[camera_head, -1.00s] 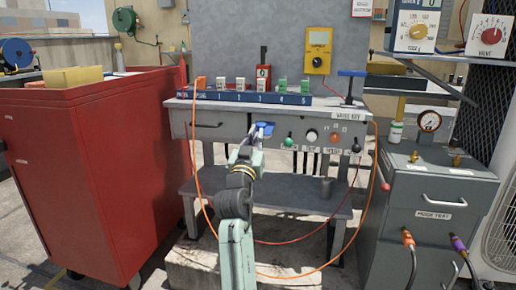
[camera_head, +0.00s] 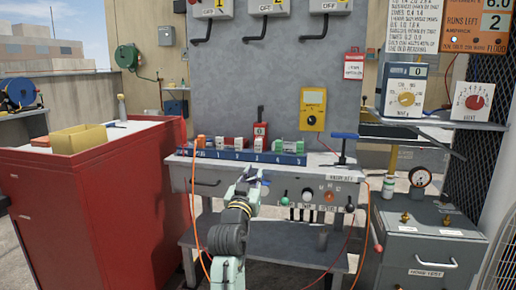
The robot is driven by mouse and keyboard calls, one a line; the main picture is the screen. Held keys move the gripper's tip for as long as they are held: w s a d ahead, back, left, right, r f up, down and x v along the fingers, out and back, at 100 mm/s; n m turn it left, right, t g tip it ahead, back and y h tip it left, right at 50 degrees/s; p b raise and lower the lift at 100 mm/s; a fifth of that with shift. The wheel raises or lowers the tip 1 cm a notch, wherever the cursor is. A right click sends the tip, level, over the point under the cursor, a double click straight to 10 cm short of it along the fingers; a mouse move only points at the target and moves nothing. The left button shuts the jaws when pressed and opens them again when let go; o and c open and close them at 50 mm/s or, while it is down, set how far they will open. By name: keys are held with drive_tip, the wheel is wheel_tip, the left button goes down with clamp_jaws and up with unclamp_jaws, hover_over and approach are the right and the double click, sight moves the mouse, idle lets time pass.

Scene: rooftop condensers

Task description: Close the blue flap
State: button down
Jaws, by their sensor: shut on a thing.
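My gripper (camera_head: 252,178), at the end of my pale green arm, is in front of the workbench's front panel, left of its knobs. It is shut on a small blue piece (camera_head: 265,182), which shows only as a sliver at the fingertips' right side. This piece may be the blue flap; its hinge and how far it stands open are hidden by my gripper. The workbench (camera_head: 210,182) has a drawer handle left of my gripper.
A numbered rack (camera_head: 240,156) with several coloured blocks and a blue T-handle (camera_head: 344,136) stand on the bench. A red cabinet (camera_head: 95,205) is close on the left. A grey cabinet (camera_head: 425,240) stands on the right. An orange cable (camera_head: 196,225) hangs beside my arm.

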drive_tip(key=s+a+r+g+p, duration=0.15)
drive_tip(key=s+r+p, duration=0.35)
drive_tip(key=p, duration=1.1)
drive_tip(key=shift+n+g+y, duration=0.25)
drive_tip(key=shift+n+y, duration=0.05)
drive_tip(key=shift+n, duration=0.1)
drive_tip(key=p+x, duration=0.1)
drive_tip(key=x, duration=0.4)
drive_tip(key=p+x, duration=0.1)
drive_tip(key=x, duration=0.4)
drive_tip(key=shift+s+d+f+p, duration=0.1)
drive_tip(key=shift+d+f+p, duration=0.15)
drive_tip(key=shift+p, duration=0.1)
drive_tip(key=f, duration=0.3)
drive_tip(key=shift+s+a+f+p, duration=0.15)
drive_tip(key=shift+s+p, duration=0.2)
drive_tip(key=shift+p, duration=0.05)
drive_tip(key=shift+s+f, duration=0.15)
drive_tip(key=shift+f, duration=0.25)
drive_tip(key=shift+f+b, duration=0.2)
drive_tip(key=shift+b, duration=0.2)
